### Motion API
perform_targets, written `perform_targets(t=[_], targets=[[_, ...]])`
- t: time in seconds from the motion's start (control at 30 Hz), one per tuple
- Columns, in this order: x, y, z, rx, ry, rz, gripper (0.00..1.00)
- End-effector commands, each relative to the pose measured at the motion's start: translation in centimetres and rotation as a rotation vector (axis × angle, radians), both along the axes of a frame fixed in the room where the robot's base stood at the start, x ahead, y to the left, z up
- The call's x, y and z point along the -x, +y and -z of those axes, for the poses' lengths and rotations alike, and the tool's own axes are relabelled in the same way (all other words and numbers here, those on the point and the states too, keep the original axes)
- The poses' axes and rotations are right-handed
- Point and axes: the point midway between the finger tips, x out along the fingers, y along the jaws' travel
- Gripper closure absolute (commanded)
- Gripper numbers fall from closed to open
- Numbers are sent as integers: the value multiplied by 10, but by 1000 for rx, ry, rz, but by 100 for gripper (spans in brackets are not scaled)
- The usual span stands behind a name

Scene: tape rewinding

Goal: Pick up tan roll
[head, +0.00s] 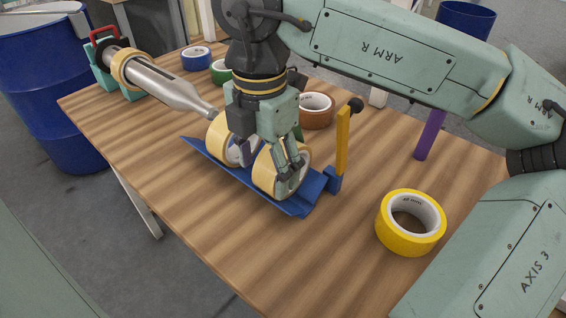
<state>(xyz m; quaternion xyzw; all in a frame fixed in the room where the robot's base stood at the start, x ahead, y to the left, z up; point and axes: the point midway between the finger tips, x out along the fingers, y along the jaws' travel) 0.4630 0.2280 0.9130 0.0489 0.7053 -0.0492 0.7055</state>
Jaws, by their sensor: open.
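A tan roll (264,178) stands on edge in a blue angled tray (203,152) near the middle of the table. A second tan roll (217,138) stands on edge in the same tray, farther left. A third tan roll (126,66) is around the grey metal spindle (170,84) at the back left. My gripper (290,177) points down at the right side of the nearer tray roll, with its fingers open and overlapping that roll's rim and hole. I cannot tell whether they touch it. My gripper's body hides parts of both tray rolls.
A yellow upright lever (342,142) with a black knob stands at the tray's right end. A yellow roll (409,226) lies at right. Brown (317,112), blue (196,59) and green (218,72) rolls lie behind. The front of the wooden table (235,245) is clear.

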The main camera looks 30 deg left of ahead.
Motion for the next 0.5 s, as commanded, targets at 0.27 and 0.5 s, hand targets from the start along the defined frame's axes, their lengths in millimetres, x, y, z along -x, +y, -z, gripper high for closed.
perform_targets(t=[0.27,0.5], targets=[[-1,0,29,-1,1,0,37],[-1,0,30,-1,0,0,39]])
